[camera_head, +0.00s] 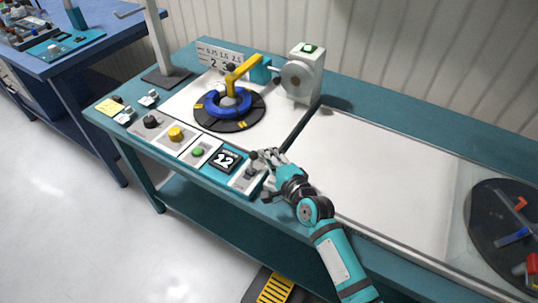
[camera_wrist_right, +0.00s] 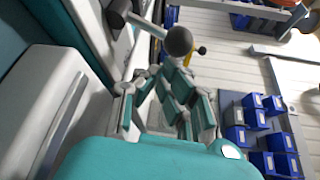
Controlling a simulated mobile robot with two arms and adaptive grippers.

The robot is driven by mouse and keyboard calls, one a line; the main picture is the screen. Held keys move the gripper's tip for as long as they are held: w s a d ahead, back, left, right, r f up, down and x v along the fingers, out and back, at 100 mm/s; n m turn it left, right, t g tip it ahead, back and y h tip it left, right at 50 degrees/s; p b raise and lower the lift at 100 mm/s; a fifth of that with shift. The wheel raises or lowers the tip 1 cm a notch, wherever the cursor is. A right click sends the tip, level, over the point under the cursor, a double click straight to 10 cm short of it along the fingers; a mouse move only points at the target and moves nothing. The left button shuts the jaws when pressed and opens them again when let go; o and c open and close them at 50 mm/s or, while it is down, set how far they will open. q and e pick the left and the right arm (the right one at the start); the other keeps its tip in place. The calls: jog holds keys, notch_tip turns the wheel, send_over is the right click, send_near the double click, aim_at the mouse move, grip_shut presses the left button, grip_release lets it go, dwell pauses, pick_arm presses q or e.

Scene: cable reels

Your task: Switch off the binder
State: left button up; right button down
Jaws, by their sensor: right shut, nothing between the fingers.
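The binder's teal bench (camera_head: 220,183) has a front row of controls. At the right end of the row is a switch plate (camera_head: 244,184) with a dark lever on it. My right gripper (camera_head: 265,157) is at this plate, its shut fingers right by the lever; I cannot tell whether they touch. In the right wrist view a black ball knob (camera_wrist_right: 179,41) stands just beyond my right gripper's fingertips (camera_wrist_right: 165,70). The fingers hold nothing. My left gripper is not in view.
Left of the switch are a counter reading 12 (camera_head: 226,160), a green button (camera_head: 198,152), a yellow knob (camera_head: 176,134) and a black knob (camera_head: 151,121). Behind them a blue coil (camera_head: 212,104) lies on a black turntable. A white machine (camera_head: 305,75) stands behind. The white bench top (camera_head: 370,165) is clear.

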jog(key=shift+s+a+r+n+t+b, duration=0.15)
jog(key=shift+s+r+n+t+b, duration=0.1)
jog(key=shift+n+t+b, duration=0.35)
dwell(0.3)
jog(key=n+b, duration=0.1)
jog(key=s+a+n+t+y+b, duration=0.1)
jog(key=n+b, duration=0.1)
jog(key=shift+s+r+b, duration=0.15)
jog(key=shift+r+b, duration=0.15)
jog(key=shift+r, duration=0.05)
jog(key=shift+s+a+r+n+t+y+b, duration=0.15)
jog(key=shift+s+n+t+y+b, duration=0.1)
jog(key=shift+n, duration=0.3)
jog(key=shift+s+a+r+n+t+y+b, duration=0.15)
jog(key=shift+n+b, duration=0.1)
jog(key=shift+n, duration=0.3)
jog(key=shift+w+d+r, duration=0.1)
jog(key=shift+r, duration=0.1)
jog(key=v, duration=1.2)
